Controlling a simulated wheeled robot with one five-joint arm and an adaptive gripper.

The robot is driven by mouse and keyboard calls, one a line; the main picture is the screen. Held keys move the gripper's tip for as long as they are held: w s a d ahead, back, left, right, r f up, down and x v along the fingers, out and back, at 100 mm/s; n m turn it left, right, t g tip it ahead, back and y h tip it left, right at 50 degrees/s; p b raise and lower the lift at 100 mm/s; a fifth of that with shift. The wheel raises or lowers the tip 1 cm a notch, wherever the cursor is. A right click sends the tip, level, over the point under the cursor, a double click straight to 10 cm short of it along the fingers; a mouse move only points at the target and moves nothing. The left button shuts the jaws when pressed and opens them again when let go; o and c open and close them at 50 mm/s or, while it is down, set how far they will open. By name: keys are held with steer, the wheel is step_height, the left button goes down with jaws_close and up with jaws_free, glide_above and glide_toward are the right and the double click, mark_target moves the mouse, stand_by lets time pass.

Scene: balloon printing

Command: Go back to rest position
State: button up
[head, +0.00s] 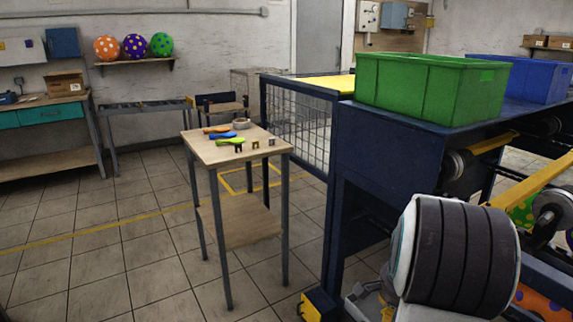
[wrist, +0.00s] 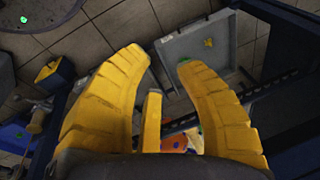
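My gripper (wrist: 160,58) shows in the wrist view as two thick yellow ribbed fingers. Their tips are apart, and I see nothing held between them. A narrow yellow upright piece stands between the fingers lower down; I cannot tell whether it belongs to the gripper. The fingers point down over the tiled floor and machine parts. In the head view, a dark ribbed rounded part at lower right looks like my arm, and the gripper fingers cannot be made out there.
A green crate (head: 430,88) and a blue crate (head: 520,78) stand on the dark blue machine (head: 400,125) at right. A small wooden table (head: 215,152) holds several small items. Balloons (head: 134,45) sit on a wall shelf. Tiled floor at left is clear.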

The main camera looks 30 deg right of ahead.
steer(key=a+r+n+p, duration=0.85)
steer(key=a+r, duration=0.65)
steer(key=r, duration=0.2)
steer(key=s+a+r+n+y+p, duration=0.1)
steer(key=s+a+r+n+p, duration=0.2)
steer(key=a+r+n+p, duration=0.2)
steer(key=s+a+r+n+t+y+p, duration=0.1)
steer(key=s+a+r+n+p, duration=0.3)
steer(key=a+r+n+p, duration=0.1)
steer(key=shift+s+a+r, duration=0.2)
steer(key=shift+a+r, duration=0.5)
steer(key=shift+a, duration=0.35)
